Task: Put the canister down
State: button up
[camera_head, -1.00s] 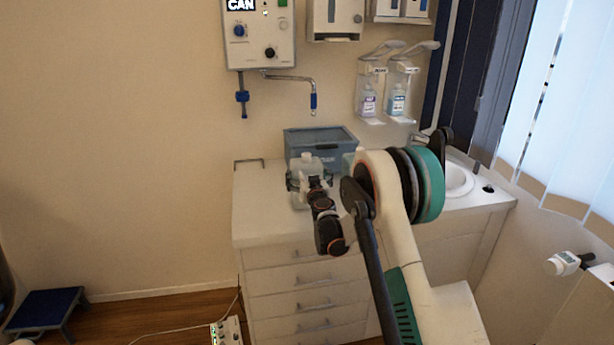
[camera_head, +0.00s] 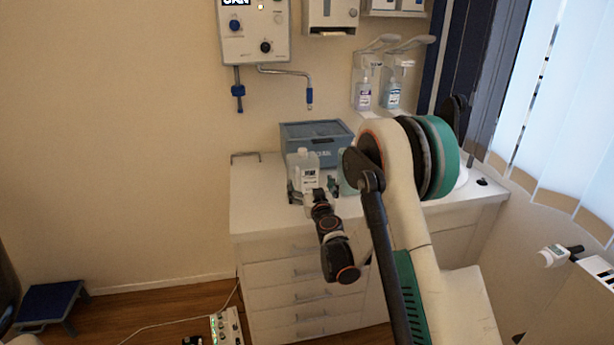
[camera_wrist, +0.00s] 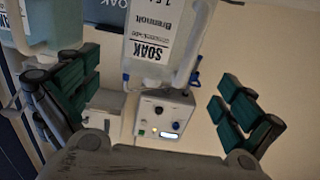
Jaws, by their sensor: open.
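The canister (camera_head: 303,172) is a white, translucent bottle with a printed label. It stands upright on the white cabinet top (camera_head: 262,200), in front of the blue bin (camera_head: 325,133). In the wrist view the canister (camera_wrist: 160,35) fills the top middle, with "SOAK" on its label. My gripper (camera_head: 314,190) is low in front of the canister, its fingers spread to either side. In the wrist view my gripper (camera_wrist: 160,100) is open, with green-padded fingers wide apart and nothing between the pads. The canister's base is partly hidden by my gripper in the head view.
A pale container (camera_head: 347,186) is right of the canister, partly behind my arm. A wall unit with a pipe (camera_head: 290,72) and dispensers (camera_head: 364,95) hang above. A blue step stool (camera_head: 46,308) stands on the floor.

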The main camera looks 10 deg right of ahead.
jog(key=s+a+r+n+g+y, duration=0.25)
jog(key=s+a+r, duration=0.25)
jog(key=s+r, duration=0.6)
jog(key=s+a+r+g+y, duration=0.2)
jog(key=s+r, duration=0.3)
jog(key=s, duration=0.3)
jog(key=s+d+f+g+h, duration=0.1)
jog(key=s+d+f+g, duration=0.1)
jog(key=s, duration=0.8)
jog(key=s+d+f+m+g+h, duration=0.1)
jog(key=s+d+f+g+h, duration=0.1)
jog(key=s, duration=0.8)
jog(key=s+d+f+m+g+h, duration=0.1)
jog(key=s+d+f+g, duration=0.1)
jog(key=s, duration=0.8)
jog(key=shift+s+d+f, duration=0.25)
jog(key=shift+d, duration=0.1)
